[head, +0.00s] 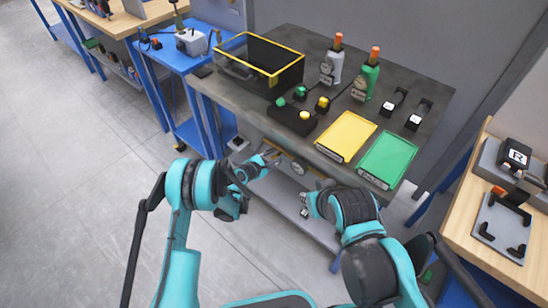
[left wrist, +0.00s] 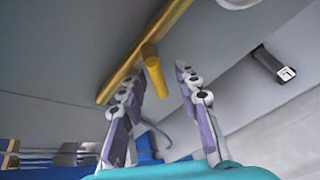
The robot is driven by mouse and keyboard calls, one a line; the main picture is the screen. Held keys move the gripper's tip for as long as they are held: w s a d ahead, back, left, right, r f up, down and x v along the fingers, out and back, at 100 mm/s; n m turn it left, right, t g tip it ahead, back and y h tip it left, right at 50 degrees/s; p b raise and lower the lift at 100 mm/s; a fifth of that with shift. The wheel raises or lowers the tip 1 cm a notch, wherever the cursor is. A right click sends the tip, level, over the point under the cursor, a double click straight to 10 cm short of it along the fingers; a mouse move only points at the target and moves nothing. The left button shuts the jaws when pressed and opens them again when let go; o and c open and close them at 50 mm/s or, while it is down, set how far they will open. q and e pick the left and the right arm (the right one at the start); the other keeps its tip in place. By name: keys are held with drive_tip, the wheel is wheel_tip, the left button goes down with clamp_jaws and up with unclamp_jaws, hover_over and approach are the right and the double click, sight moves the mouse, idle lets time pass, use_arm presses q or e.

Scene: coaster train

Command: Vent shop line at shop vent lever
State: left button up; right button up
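A yellow lever (left wrist: 156,76) sticks out from a yellow pipe (left wrist: 150,45) under the workbench in the left wrist view. I take it for the shop vent lever, but no label on it is readable. My left gripper (left wrist: 158,92) is open, with one finger on either side of the lever's line. I cannot tell whether they touch it. In the head view my left gripper (head: 268,161) is below the bench's front edge, beside a round gauge (head: 298,168). My right gripper (head: 304,207) is low under the bench front, small and partly hidden by its own arm.
The grey workbench (head: 225,92) carries a yellow-edged black bin (head: 262,60), a grey bottle (head: 332,65), a green bottle (head: 368,78), a yellow tray (head: 346,136) and a green tray (head: 388,159). A wooden table (head: 470,240) stands right. The floor at left is clear.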

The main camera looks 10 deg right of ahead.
use_arm(q)
drive_tip(key=v, duration=0.7)
drive_tip(key=shift+s, duration=0.15)
drive_tip(key=shift+a+r, duration=0.15)
drive_tip(key=shift+r, duration=0.05)
